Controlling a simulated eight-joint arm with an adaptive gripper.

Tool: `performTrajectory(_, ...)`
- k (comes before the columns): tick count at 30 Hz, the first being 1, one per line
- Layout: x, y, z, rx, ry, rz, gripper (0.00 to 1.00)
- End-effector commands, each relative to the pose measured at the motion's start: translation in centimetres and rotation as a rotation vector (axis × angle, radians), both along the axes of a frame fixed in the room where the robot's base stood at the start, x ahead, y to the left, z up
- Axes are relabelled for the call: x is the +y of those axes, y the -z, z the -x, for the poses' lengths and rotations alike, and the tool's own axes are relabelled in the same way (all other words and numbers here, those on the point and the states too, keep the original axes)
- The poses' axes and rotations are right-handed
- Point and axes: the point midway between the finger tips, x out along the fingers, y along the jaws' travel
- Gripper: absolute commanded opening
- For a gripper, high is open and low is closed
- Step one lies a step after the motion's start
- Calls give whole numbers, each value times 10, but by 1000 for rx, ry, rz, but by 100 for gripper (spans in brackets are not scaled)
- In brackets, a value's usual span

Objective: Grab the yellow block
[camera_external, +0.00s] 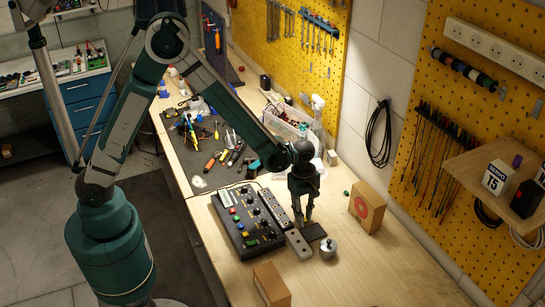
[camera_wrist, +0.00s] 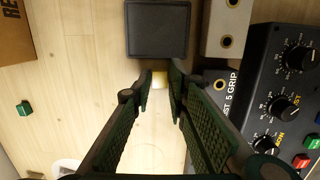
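A small yellow block (camera_wrist: 160,80) shows in the wrist view between my fingertips, close to the near edge of a black square pad. Only part of it shows, and the fingers flank it on both sides. In the external view my gripper (camera_external: 303,222) points down at the wooden bench, just beside the black pad (camera_external: 314,232). In the wrist view the fingers of my gripper (camera_wrist: 160,82) are apart. A narrow gap seems to lie between them and the block; contact cannot be told for sure.
A control box (camera_external: 248,218) with knobs and buttons stands left of my gripper, with grey blocks (camera_external: 299,244) beside it. Another box (camera_external: 271,284) stands in front.

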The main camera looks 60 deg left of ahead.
Motion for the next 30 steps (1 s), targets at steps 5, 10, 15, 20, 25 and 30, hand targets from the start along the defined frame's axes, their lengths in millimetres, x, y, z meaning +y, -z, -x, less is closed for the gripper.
performTrajectory(5, 0, 0, 0, 0, 0, 0, 17)
performTrajectory(10, 0, 0, 0, 0, 0, 0, 17)
performTrajectory(15, 0, 0, 0, 0, 0, 0, 9)
performTrajectory(20, 0, 0, 0, 0, 0, 0, 9)
performTrajectory(25, 0, -1, 0, 0, 0, 0, 9)
performTrajectory(30, 0, -5, 0, 0, 0, 0, 9)
